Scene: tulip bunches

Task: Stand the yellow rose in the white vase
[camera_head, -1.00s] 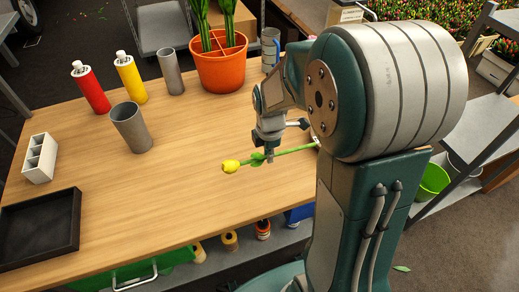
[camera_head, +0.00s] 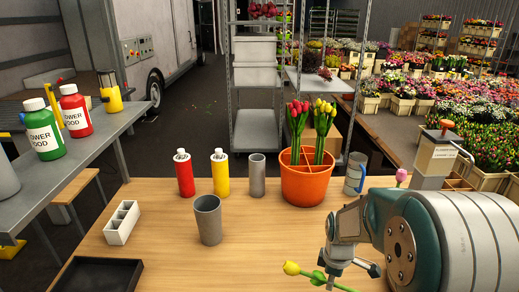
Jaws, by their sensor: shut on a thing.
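The yellow rose (camera_head: 291,268) has a small yellow bloom and a green stem with leaves. My gripper (camera_head: 329,277) is shut on its stem, and the bloom points left. The stem lies roughly level, near the bottom of the picture; its far end is out of view. No vase looks clearly white. A wide grey cylindrical vessel (camera_head: 208,221) stands upright on the wooden table (camera_head: 165,245), left of the rose. A narrower grey one (camera_head: 257,175) stands further back. Both appear empty.
An orange divided pot (camera_head: 305,184) with red and yellow tulips stands behind my gripper. A red bottle (camera_head: 184,174), a yellow bottle (camera_head: 220,174), a white compartment holder (camera_head: 122,222) and a black tray (camera_head: 98,275) are left.

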